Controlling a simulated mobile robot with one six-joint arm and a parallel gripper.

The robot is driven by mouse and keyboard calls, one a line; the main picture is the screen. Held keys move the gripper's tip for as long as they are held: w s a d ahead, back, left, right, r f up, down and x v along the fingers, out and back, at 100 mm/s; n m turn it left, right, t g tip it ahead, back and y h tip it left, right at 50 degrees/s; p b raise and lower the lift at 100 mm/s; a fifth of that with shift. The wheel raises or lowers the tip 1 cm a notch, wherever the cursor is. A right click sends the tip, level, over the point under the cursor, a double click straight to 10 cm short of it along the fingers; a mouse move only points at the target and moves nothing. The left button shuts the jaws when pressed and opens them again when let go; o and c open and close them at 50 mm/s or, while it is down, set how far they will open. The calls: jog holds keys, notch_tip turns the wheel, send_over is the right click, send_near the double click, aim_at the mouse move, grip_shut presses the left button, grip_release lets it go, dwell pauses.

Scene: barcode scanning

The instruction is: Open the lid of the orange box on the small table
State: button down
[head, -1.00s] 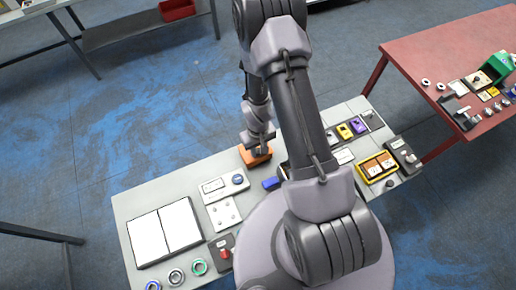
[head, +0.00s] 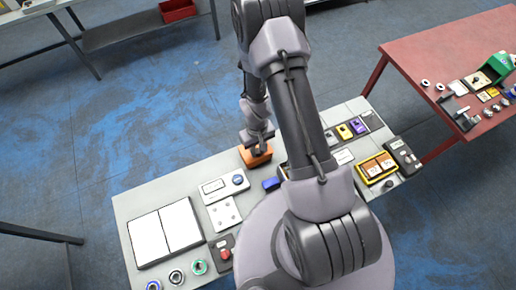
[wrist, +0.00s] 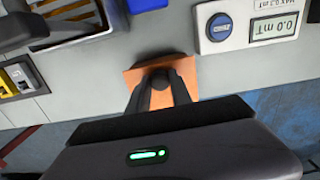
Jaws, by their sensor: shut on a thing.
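The small orange box (head: 257,158) sits at the far edge of the grey table (head: 150,188). It also shows in the wrist view (wrist: 187,72), under and around my fingers. My gripper (head: 258,147) is on top of the box, pointing down, with its fingers close together. In the wrist view my gripper (wrist: 160,78) is shut on the orange box near the middle of its top. My fingers hide much of that top, so I cannot tell whether the lid is raised.
A meter with a blue knob (head: 224,186) lies left of the box, and a blue block (head: 271,183) lies in front. A white two-panel board (head: 165,233) is at the left end. A yellow-framed case (head: 376,167) is at the right. Beyond the box is open floor.

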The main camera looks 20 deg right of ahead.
aim_at(257, 150)
jog(key=shift+w+r+g+p, duration=0.3)
jog(key=shift+r+g, duration=0.1)
jog(key=shift+g, duration=0.2)
jog(key=shift+w+r+g, duration=0.2)
jog(key=shift+w+g, duration=0.2)
jog(key=shift+g, duration=0.4)
jog(key=g+b, duration=0.1)
jog(key=w+r+g+b, duration=0.1)
jog(key=g+b, duration=0.1)
jog(key=shift+w, duration=0.25)
jog(key=shift+w+r+g+b, duration=0.25)
jog(key=shift+g+b, duration=0.15)
jog(key=shift+g, duration=0.2)
